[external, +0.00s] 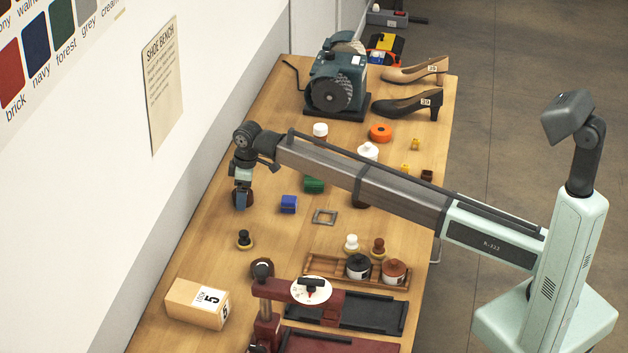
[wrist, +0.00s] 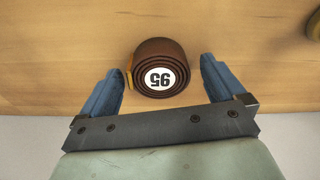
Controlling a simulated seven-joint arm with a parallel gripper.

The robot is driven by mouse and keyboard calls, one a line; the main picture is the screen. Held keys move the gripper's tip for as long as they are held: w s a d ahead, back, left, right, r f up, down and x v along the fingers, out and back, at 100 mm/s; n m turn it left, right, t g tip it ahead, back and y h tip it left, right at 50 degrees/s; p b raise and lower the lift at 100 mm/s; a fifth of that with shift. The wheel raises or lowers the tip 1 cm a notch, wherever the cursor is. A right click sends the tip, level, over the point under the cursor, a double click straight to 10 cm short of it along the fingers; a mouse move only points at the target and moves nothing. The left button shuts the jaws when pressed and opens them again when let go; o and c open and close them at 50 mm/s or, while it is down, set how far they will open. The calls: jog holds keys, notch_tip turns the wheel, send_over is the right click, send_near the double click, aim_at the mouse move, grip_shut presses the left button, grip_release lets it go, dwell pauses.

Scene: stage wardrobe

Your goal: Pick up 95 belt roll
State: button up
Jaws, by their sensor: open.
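The 95 belt roll (wrist: 160,56) is a brown coiled belt with a white disc marked 95 on its top. In the wrist view it lies between and slightly ahead of the blue fingers of my gripper (wrist: 162,82), which are open on either side of it. The left finger is close to the roll's left edge, where a small yellowish part shows; I cannot tell if they touch. In the external view my gripper (external: 241,200) is low over the wall side of the bench, and the brown roll (external: 249,196) shows partly hidden behind it.
The wall is close on the left.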

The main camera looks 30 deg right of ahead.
jog(key=c, duration=1.2)
jog(key=shift+r, duration=0.1)
